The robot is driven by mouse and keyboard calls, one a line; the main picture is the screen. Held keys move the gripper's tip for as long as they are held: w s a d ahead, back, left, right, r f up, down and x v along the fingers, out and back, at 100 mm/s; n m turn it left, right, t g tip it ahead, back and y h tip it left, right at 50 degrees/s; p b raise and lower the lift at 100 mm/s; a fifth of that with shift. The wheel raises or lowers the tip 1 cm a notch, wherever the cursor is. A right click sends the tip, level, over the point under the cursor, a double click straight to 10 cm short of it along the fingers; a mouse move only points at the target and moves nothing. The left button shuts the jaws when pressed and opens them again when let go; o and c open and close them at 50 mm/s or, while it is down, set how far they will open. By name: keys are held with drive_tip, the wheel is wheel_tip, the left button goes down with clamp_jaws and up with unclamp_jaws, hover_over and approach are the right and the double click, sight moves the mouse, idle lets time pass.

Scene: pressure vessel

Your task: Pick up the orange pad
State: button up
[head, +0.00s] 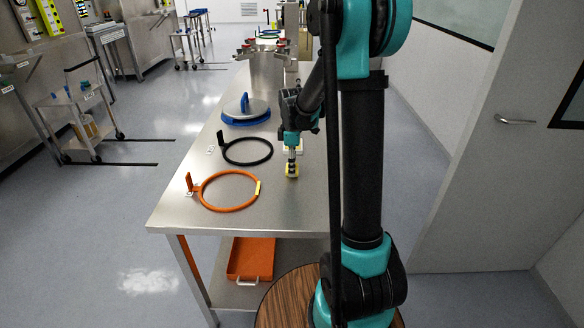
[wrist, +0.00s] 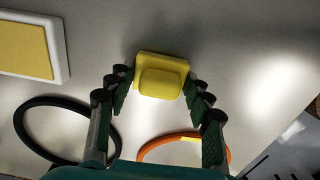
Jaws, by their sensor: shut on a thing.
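A yellow pad with a raised block (wrist: 162,82) is between the fingers of my gripper (wrist: 160,88) in the wrist view. The yellow pad also shows under the gripper (head: 292,160) in the head view (head: 292,171), near the right side of the steel table (head: 180,212). My gripper points down and is shut on this pad. I cannot tell whether its underside touches the table. The pad looks yellow; I see no clearly orange pad.
An orange ring (head: 228,209) and a black ring (head: 248,163) lie left of my gripper. A white tray with a yellow face (wrist: 28,45) lies close by. A blue-rimmed lid (head: 245,118) and a steel vessel (head: 267,72) stand farther back. An orange bin (head: 250,258) sits below.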

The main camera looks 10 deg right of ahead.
wheel_tip(320, 180, up, 19)
drive_tip(key=shift+r, duration=0.2)
idle(0.3)
drive_tip(key=o, duration=0.5)
drive_tip(key=shift+c, duration=1.4)
